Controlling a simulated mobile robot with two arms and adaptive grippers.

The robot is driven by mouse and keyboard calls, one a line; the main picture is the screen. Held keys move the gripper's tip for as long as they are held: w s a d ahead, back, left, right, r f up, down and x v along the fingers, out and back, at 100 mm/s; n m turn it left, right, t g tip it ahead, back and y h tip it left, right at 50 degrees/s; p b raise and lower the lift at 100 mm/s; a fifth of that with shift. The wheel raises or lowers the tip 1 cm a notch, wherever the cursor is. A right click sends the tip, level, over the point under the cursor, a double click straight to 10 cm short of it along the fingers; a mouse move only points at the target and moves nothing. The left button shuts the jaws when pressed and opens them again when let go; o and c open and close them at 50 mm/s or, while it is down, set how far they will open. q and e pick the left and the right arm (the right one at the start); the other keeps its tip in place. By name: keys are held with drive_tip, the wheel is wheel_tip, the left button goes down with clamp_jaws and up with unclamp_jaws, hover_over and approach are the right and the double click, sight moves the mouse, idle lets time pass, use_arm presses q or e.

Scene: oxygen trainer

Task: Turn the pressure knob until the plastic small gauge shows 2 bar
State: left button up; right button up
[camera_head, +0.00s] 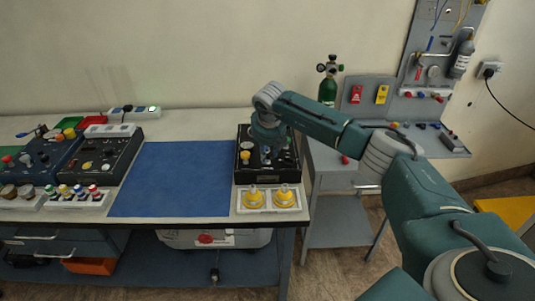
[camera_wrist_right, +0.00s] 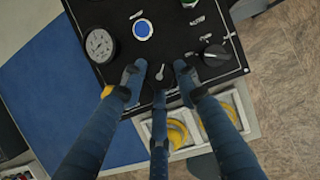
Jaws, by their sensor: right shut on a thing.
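The black trainer panel (camera_head: 240,173) lies on the right end of the workbench, and it fills the upper wrist view (camera_wrist_right: 190,20). A small round gauge (camera_wrist_right: 100,45) with a white dial sits on the panel; its reading is too small to make out. My right gripper (camera_head: 267,143) reaches down over the panel. In the wrist view its fingers (camera_wrist_right: 160,80) are closed in around a small grey knob (camera_wrist_right: 160,72), and it is shut on it. I cannot read the knob's label. My left gripper is not in view.
A larger black knob (camera_wrist_right: 215,55) sits right of the fingers, and a yellow knob (camera_wrist_right: 107,91) shows beside the left finger. Two yellow parts stand in a white tray (camera_head: 268,210) in front of the panel. A blue mat (camera_head: 180,180) lies clear to the left.

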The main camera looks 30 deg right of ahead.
drive_tip(key=shift+w+d+r+m, duration=0.25)
drive_tip(key=shift+r+m, duration=0.05)
drive_tip(key=shift+r, duration=0.15)
drive_tip(key=o, duration=1)
drive_tip(key=shift+o, duration=0.5)
drive_tip(key=shift+f, duration=0.2)
drive_tip(key=shift+s, duration=0.1)
drive_tip(key=v, duration=1.2)
